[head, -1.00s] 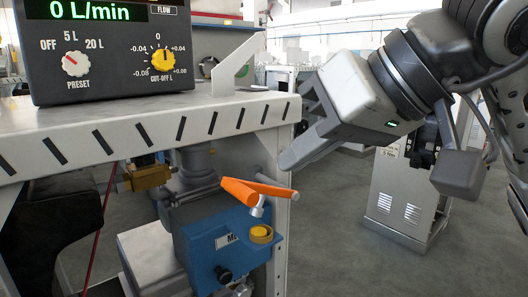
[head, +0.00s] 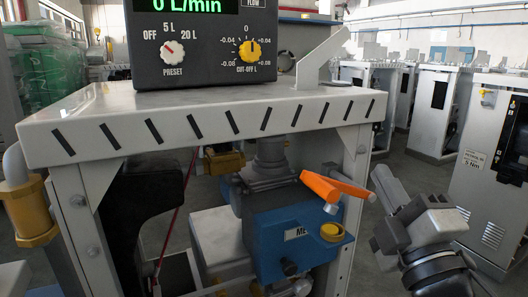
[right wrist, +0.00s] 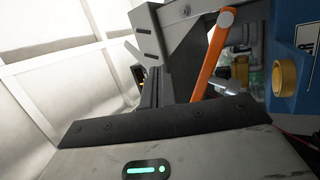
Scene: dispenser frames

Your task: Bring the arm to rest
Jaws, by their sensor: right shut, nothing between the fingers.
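My right gripper (head: 382,176) is at the right of the head view, its arm coming up from the lower right. Its fingers are shut with nothing between them, and they point up and left. They are just right of the orange lever (head: 322,187) on the blue box (head: 295,240), apart from it in the picture. In the right wrist view the orange lever (right wrist: 212,55) stands beyond my gripper's grey housing, and the fingertips are hidden. My left gripper is not in view.
The dispenser frame's grey top (head: 215,112) carries a black control box (head: 200,40) with two knobs. A frame leg (head: 352,170) stands left of my gripper. Grey cabinets (head: 495,170) stand at the right and back. Open floor (head: 405,172) lies between.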

